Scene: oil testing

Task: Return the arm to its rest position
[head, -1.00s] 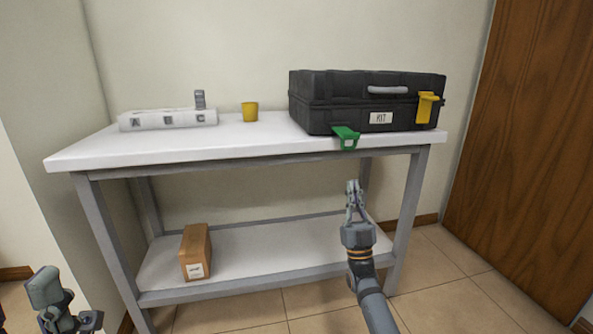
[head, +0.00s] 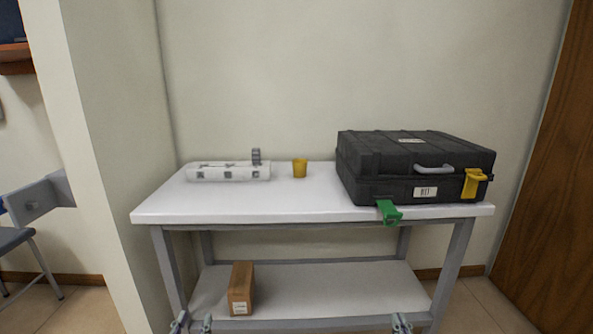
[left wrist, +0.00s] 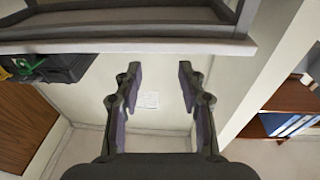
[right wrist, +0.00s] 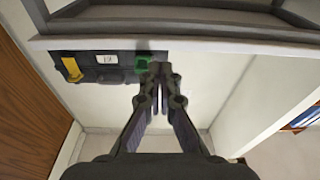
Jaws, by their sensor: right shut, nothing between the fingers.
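My left gripper (head: 191,324) shows at the bottom edge of the head view, in front of the table. In the left wrist view it (left wrist: 156,85) is open, with nothing between its fingers. My right gripper (head: 402,323) is also at the bottom edge of the head view, below the tabletop. In the right wrist view its fingertips (right wrist: 160,72) meet, and they hold nothing. Both grippers are apart from the table and the things on it.
A white table (head: 300,210) carries a black KIT case (head: 400,165) with a green latch (head: 389,213) and a yellow latch (head: 474,182). A cardboard box (head: 241,288) is on the lower shelf.

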